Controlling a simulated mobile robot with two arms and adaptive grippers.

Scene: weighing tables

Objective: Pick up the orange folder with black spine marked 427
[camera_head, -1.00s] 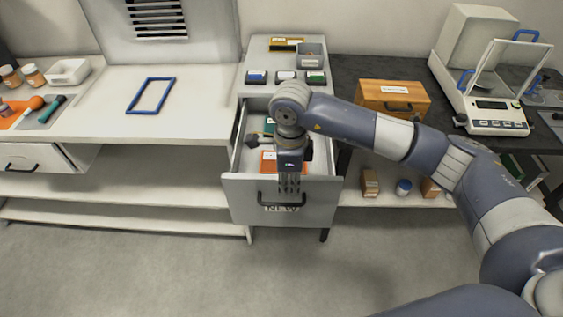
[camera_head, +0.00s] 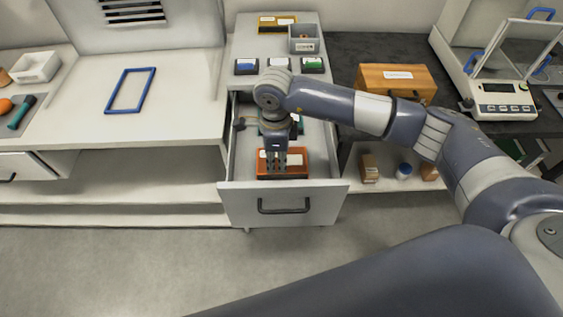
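An orange item with a white label (camera_head: 297,161) lies inside the open drawer, close to its front wall. It looks like the orange folder, but its number is too small to read and no black spine can be made out. My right gripper (camera_head: 277,169) points down over the orange item, and its fingers cover the item's middle. I cannot tell whether the fingers touch it or how far apart they are. My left gripper is out of view.
The grey drawer (camera_head: 283,213) is pulled out, its walls close around the gripper. A dark green item (camera_head: 296,128) lies behind the orange one. A wooden box (camera_head: 397,78) and a balance (camera_head: 500,95) stand right. The table with the blue frame (camera_head: 131,91) has free room.

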